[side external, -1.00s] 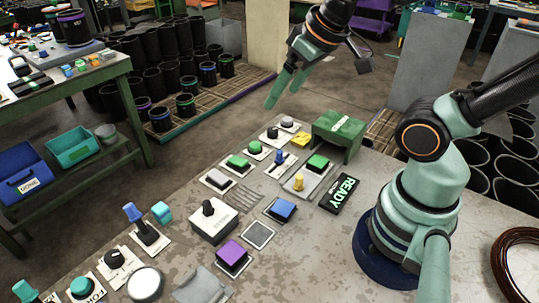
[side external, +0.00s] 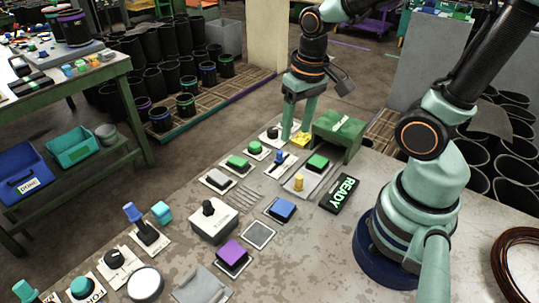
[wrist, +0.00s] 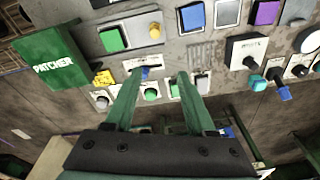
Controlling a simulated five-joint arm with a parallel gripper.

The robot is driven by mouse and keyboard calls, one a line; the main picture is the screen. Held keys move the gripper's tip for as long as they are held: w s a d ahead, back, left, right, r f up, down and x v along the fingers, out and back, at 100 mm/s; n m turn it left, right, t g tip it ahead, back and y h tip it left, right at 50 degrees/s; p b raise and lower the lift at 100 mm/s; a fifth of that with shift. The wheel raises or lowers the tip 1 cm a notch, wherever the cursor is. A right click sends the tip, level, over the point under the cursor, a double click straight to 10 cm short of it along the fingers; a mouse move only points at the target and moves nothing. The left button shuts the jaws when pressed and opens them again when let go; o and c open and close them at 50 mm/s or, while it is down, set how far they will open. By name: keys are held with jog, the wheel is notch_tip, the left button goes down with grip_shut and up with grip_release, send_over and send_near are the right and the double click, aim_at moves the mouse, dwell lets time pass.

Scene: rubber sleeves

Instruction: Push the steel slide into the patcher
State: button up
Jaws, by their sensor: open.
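The steel slide (side external: 303,191) is a grey plate lying on the bench. It carries a green block and an upright yellow knob (side external: 299,181); both also show at the top of the wrist view, with the knob (wrist: 155,30) to the right of the block (wrist: 112,39). The patcher (side external: 342,127) is a green housing behind the slide; its lettered face (wrist: 52,66) is at left in the wrist view. My gripper (side external: 297,135) is open and empty, pointing down left of the patcher, apart from the knob. In the wrist view its fingertips (wrist: 160,74) are beside a small blue lever.
A yellow piece (side external: 300,141) sits by the patcher's left side. The blue lever (side external: 280,157) and several buttons stand left of the slide. A black READY sign (side external: 339,194) lies right of it. A blue block (side external: 282,209) is in front.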

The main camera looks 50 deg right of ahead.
aim_at(299, 175)
jog(key=shift+m+g, duration=0.6)
jog(key=shift+g, duration=0.1)
jog(key=f, duration=1)
jog(key=s+f, duration=0.1)
jog(key=f, duration=0.4)
jog(key=shift+s+d, duration=0.1)
jog(key=shift+d, duration=0.2)
grip_shut()
dwell(0.5)
